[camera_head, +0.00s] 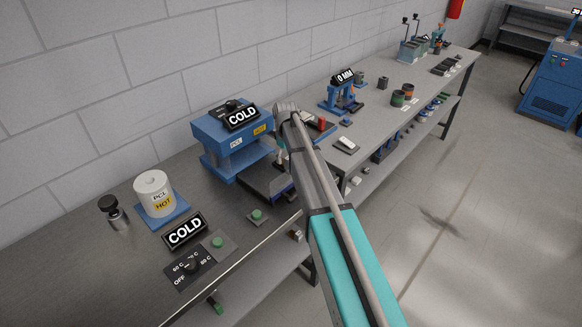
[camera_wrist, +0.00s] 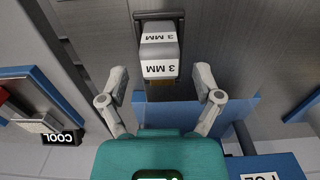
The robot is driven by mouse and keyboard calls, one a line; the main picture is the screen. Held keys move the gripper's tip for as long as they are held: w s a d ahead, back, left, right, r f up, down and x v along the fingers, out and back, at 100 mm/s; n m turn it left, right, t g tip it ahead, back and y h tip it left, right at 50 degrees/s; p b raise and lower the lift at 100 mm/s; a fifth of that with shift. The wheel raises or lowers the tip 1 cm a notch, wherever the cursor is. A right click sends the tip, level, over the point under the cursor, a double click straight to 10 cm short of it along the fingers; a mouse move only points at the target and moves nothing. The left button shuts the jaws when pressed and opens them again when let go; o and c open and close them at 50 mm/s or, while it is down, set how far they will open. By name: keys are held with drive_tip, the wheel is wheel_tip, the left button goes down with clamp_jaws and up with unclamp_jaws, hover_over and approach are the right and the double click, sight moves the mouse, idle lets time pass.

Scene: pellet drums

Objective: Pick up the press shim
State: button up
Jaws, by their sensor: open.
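The press shim (camera_wrist: 159,52) is a light grey block in the wrist view, with "3 MM" upside down on two of its faces. It sits at a dark holder (camera_wrist: 180,17) on the grey bench. My gripper (camera_wrist: 160,76) is open, with one finger to each side of the shim's near end. I see a gap between each finger and the shim, and nothing is held. In the head view, my arm hides the shim and most of my gripper.
A blue press (camera_head: 222,150) with a "COLD" display stands left of my arm. A white PCL drum (camera_head: 153,194) marked "HOT" stands further left. A red-topped blue stand (camera_head: 321,124) is just right of my arm. In the wrist view, a blue plate (camera_wrist: 235,112) lies below the fingers.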

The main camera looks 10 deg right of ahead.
drive_tip(key=shift+f, duration=0.15)
idle(0.5)
clamp_jaws()
